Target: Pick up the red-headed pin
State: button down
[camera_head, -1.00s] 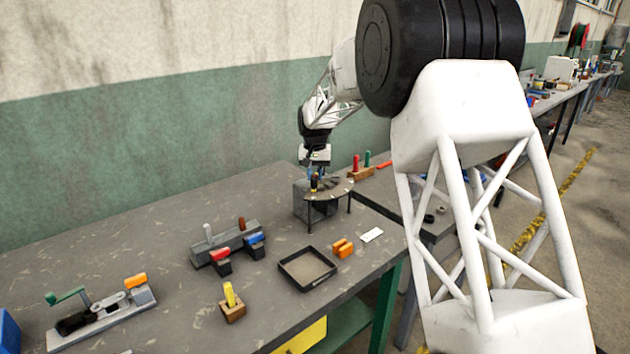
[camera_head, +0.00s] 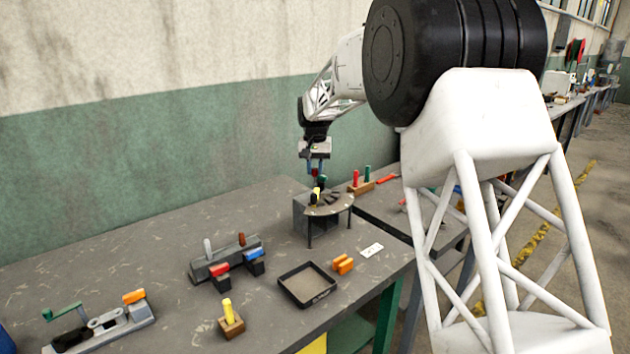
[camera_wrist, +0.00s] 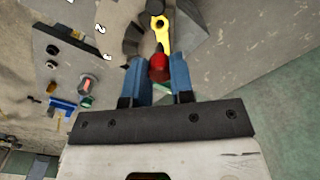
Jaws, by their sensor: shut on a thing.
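My gripper (camera_head: 317,166) is raised above the small round-topped stand (camera_head: 342,207) at the back of the bench. Its two blue fingers (camera_wrist: 158,80) are shut on the red-headed pin (camera_wrist: 158,68), whose rounded red head shows between the fingertips in the wrist view. In the head view the red of the pin (camera_head: 314,173) is a small spot at the fingertips, clear of the stand. The pin's shank is hard to make out. A yellow piece (camera_head: 317,191) and a green piece (camera_head: 323,181) stand just below, at the stand.
A grey box (camera_head: 303,212) adjoins the stand. An empty black tray (camera_head: 280,288), orange blocks (camera_head: 343,264) and a white card (camera_head: 372,250) lie in front. A wooden block with red and green pegs (camera_head: 361,187) stands to the right. A grey fixture (camera_head: 212,268) is left.

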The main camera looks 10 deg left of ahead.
jog(key=shift+r, duration=1.3)
